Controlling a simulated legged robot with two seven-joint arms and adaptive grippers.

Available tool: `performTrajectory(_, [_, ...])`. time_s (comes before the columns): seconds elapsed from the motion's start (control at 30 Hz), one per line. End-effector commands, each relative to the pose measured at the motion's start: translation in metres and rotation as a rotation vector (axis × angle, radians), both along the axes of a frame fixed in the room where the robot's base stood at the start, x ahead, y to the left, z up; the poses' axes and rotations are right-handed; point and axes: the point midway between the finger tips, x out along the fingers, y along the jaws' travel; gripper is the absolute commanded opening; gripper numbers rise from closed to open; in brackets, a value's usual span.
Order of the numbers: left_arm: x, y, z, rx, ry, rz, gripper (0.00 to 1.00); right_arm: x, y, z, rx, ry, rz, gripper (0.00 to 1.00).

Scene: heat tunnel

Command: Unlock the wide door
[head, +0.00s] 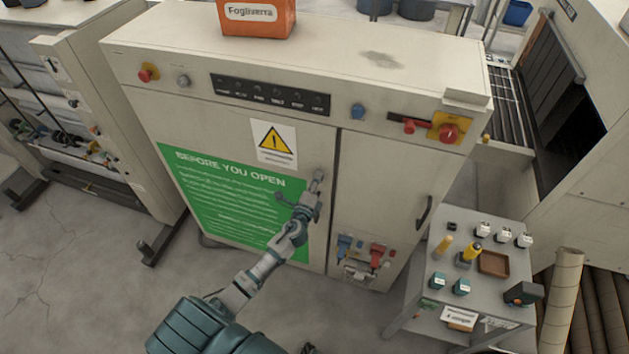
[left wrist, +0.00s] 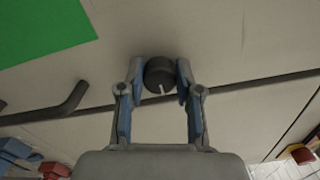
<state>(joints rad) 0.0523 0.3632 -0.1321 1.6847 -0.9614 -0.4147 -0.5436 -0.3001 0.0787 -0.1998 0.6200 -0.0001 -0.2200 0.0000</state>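The wide door (head: 165,118) is the left, larger front panel of the cream cabinet, bearing a green sign (head: 215,190). It looks closed. My left gripper (head: 317,180) is at its right edge, near the seam with the narrow door (head: 385,185). In the left wrist view, a dark round knob (left wrist: 160,74) with a white mark pointing down sits between the fingertips of my left gripper (left wrist: 160,80). The fingers are on both sides of it, very close; I cannot tell whether they press on it. In the head view the knob is hidden by the gripper. My right gripper is not in view.
A dark handle (head: 424,212) is on the narrow door, and a dark handle (left wrist: 72,100) also shows in the left wrist view. Red and blue items (head: 362,252) hang low on the cabinet. A grey cart (head: 465,275) stands at right. An orange box (head: 257,18) sits on top.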

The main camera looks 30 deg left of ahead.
Motion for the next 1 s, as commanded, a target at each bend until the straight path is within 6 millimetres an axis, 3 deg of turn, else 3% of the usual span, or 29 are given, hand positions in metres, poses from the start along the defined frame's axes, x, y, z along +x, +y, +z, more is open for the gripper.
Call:
performTrajectory(0.03, [-0.001,-0.005,-0.007,-0.004,0.011,-0.009,0.44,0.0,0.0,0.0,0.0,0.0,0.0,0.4])
performTrajectory(0.1, [-0.001,-0.004,-0.006,-0.004,0.01,-0.008,0.59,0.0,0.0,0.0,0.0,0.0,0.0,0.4])
performTrajectory(0.47, [-0.005,-0.001,-0.003,-0.004,0.004,-0.004,0.59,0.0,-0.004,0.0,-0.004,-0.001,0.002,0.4])
performTrajectory(0.57, [-0.017,-0.004,-0.004,-0.004,0.006,-0.004,0.59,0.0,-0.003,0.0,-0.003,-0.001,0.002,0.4])
performTrajectory(1.0, [-0.102,-0.028,-0.006,-0.005,0.009,-0.006,0.59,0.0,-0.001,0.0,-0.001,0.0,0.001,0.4])
